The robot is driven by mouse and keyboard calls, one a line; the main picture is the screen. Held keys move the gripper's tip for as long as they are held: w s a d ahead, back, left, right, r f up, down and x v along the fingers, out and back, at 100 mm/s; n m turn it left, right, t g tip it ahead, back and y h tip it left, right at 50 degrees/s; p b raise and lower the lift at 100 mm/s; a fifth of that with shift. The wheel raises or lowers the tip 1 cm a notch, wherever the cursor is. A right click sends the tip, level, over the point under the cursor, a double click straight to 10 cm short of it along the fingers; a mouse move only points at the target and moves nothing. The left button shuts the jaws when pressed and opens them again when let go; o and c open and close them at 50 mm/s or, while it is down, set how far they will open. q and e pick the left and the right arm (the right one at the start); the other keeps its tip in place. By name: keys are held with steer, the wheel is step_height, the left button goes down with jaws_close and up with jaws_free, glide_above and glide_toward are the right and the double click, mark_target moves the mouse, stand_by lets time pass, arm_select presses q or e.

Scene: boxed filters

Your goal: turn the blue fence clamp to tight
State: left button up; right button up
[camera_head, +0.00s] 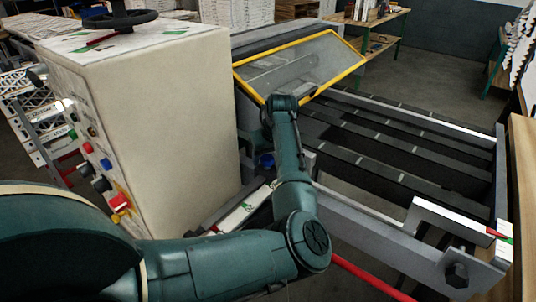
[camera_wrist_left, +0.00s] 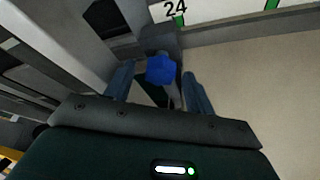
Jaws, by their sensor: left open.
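The blue fence clamp (camera_wrist_left: 161,69) is a blue knob on a dark grey block in the left wrist view. In the head view a small part of the blue clamp (camera_head: 266,160) shows between the cream cabinet and my left arm. My left gripper (camera_wrist_left: 158,72) is open, with one bluish finger on each side of the clamp. I cannot tell whether the fingers touch it. In the head view my arm hides the fingers. My right gripper is in neither view.
The cream machine cabinet (camera_head: 180,140) with coloured buttons stands close on the left. A yellow-framed clear guard (camera_head: 300,66) sits behind my wrist. A white scale strip (camera_wrist_left: 225,10) marked 24 lies beyond the clamp. A grey rail (camera_head: 390,235) and a red bar (camera_head: 365,275) run to the right.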

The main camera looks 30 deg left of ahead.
arm_select(q)
steer(key=shift+c, duration=0.5)
steer(key=c, duration=0.9)
steer(key=shift+o, duration=0.2)
